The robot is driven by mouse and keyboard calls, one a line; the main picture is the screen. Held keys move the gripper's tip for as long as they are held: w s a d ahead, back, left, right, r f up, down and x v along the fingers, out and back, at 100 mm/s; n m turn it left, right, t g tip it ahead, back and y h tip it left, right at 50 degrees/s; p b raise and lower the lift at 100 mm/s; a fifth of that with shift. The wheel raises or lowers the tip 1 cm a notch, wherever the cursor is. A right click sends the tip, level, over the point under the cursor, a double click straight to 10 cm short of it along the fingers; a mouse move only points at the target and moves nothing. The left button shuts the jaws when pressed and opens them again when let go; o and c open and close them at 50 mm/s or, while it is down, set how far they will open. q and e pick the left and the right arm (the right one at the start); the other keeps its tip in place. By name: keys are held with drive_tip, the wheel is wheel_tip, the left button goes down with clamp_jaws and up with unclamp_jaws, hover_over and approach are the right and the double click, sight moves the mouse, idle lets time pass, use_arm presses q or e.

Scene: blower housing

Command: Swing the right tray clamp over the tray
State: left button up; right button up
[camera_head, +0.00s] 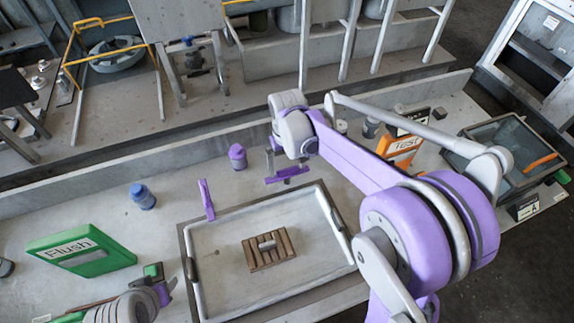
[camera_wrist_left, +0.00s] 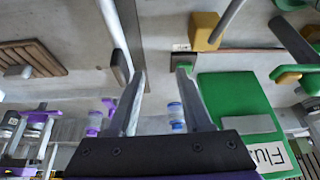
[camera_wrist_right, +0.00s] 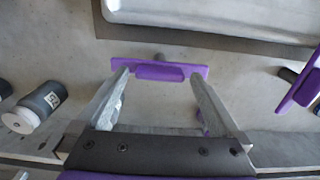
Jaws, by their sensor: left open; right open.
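The tray (camera_head: 192,300), a pale shallow tray with a dark rim, sits on the bench. The right tray clamp (camera_head: 288,175) is a purple bar behind its far edge; it lies beyond that edge, not over the tray. It also shows in the right wrist view (camera_wrist_right: 160,70), lying crosswise at my fingertips. My right gripper (camera_wrist_right: 162,78) is open, one finger near each end of the bar; I cannot tell if they touch it. Another purple clamp (camera_head: 206,200) stands at the tray's far left corner. My left gripper (camera_wrist_left: 162,74) is open and empty, left of the tray.
A slatted wooden block (camera_head: 268,249) lies in the tray. A green Flush sign (camera_head: 80,250) and a blue jar (camera_head: 142,197) stand left of it. A purple jar (camera_head: 237,157) stands behind. An orange Test sign (camera_head: 403,147) stands at right, partly behind my right arm.

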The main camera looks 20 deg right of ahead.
drive_tip(key=shift+f, duration=0.1)
clamp_jaws()
idle(0.5)
